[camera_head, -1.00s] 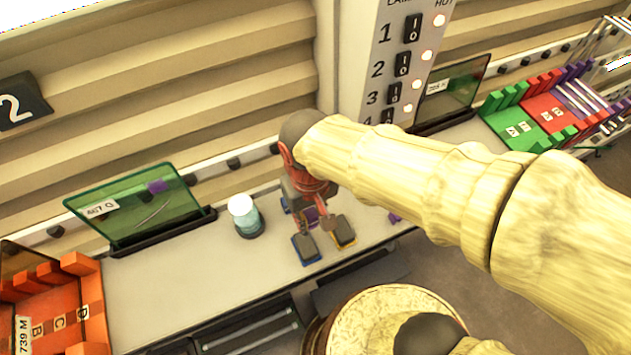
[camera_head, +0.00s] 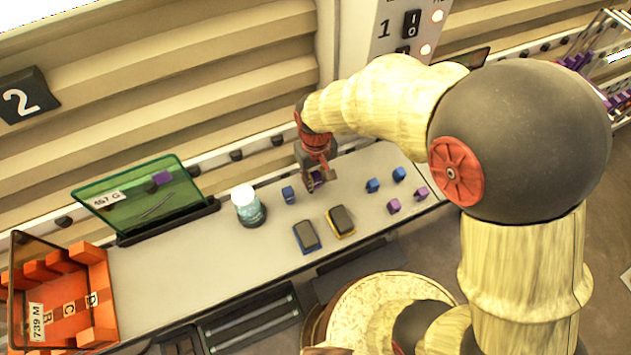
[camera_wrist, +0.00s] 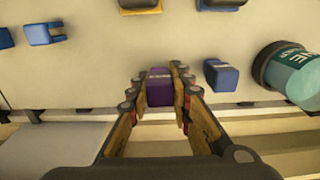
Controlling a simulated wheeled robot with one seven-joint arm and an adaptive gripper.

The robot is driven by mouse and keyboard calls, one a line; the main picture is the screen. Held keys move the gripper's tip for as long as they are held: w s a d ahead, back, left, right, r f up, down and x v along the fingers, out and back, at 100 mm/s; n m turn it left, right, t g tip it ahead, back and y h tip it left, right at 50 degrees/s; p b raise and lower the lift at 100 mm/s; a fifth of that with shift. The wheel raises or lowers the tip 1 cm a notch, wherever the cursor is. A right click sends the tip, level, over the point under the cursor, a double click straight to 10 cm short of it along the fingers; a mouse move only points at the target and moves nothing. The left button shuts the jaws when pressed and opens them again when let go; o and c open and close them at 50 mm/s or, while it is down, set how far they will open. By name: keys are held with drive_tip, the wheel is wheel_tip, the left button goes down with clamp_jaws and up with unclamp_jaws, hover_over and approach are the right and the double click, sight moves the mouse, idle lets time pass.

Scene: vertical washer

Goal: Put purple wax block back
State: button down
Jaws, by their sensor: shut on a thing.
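My gripper (camera_head: 317,182) is over the far part of the grey bench (camera_head: 190,270), near the slatted wall. It is shut on a purple wax block (camera_wrist: 159,88), which sits upright between the two fingertips in the wrist view. In the head view, only a bit of purple shows between the fingers. I cannot tell whether the block touches the bench. Two other purple blocks, one nearer (camera_head: 394,206) and one at the edge (camera_head: 421,193), lie to the right on the bench.
A blue block (camera_head: 289,194) and a white-capped jar (camera_head: 248,206) stand left of my gripper. Two sponge-like pads, blue-edged (camera_head: 307,237) and yellow-edged (camera_head: 341,221), lie in front. Blue pieces (camera_head: 372,186) lie right. A green panel (camera_head: 140,200) and orange rack (camera_head: 60,300) are left.

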sight(316, 175)
wheel_tip(316, 175, down, 2)
drive_tip(key=shift+f, duration=0.15)
drive_tip(key=c, duration=1.6)
unclamp_jaws()
wheel_tip(316, 175, up, 12)
drive_tip(key=shift+d+r+b, duration=0.1)
drive_tip(key=shift+r+b, duration=0.05)
drive_tip(key=shift+b, duration=0.4)
